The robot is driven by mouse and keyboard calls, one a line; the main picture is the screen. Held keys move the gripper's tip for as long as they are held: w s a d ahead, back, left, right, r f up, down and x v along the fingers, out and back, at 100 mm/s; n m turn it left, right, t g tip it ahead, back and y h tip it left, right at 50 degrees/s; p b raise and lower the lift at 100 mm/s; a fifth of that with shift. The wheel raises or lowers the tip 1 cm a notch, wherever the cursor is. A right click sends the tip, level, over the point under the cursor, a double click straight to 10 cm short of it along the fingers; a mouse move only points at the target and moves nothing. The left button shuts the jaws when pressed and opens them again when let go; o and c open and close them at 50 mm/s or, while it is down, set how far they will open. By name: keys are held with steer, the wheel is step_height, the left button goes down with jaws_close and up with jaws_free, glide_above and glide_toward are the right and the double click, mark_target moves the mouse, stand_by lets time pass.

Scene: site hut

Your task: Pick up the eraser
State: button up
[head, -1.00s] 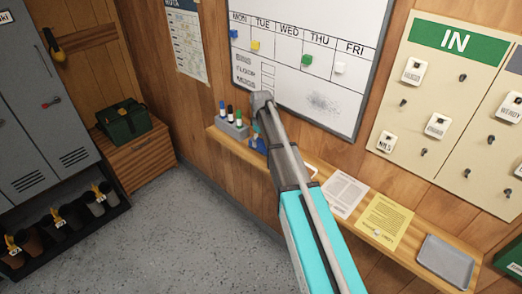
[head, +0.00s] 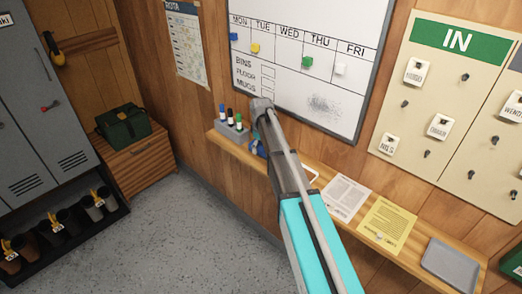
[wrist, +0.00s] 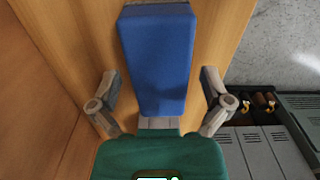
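The eraser (wrist: 158,60) is a blue block. In the wrist view it lies lengthwise on the wooden shelf (wrist: 218,30), between the two grey fingers of my gripper (wrist: 159,78). The fingers are spread, with a clear gap on each side of the eraser, and neither touches it. In the head view only a small blue patch, likely the eraser, shows beside my arm on the shelf (head: 330,207), next to the marker holder. My arm hides the rest, and I cannot make out the fingers there.
The marker holder (head: 232,133) with several pens stands just left of my arm. A whiteboard (head: 290,85) hangs above the shelf. To the right lie a white sheet (head: 345,196), a yellow sheet (head: 387,226) and a grey tray (head: 450,265). The floor (head: 200,245) is clear.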

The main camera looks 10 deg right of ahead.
steer(key=c, duration=1)
steer(key=shift+o, duration=0.2)
steer(key=shift+r, duration=0.25)
step_height(320, 180, up, 2)
steer(key=p, duration=0.2)
steer(key=shift+r+p, duration=0.1)
steer(key=shift+p, duration=0.2)
steer(key=s+r+p, duration=1)
steer(key=s, duration=0.4)
steer(key=shift+r, duration=0.15)
steer(key=shift+a, duration=0.1)
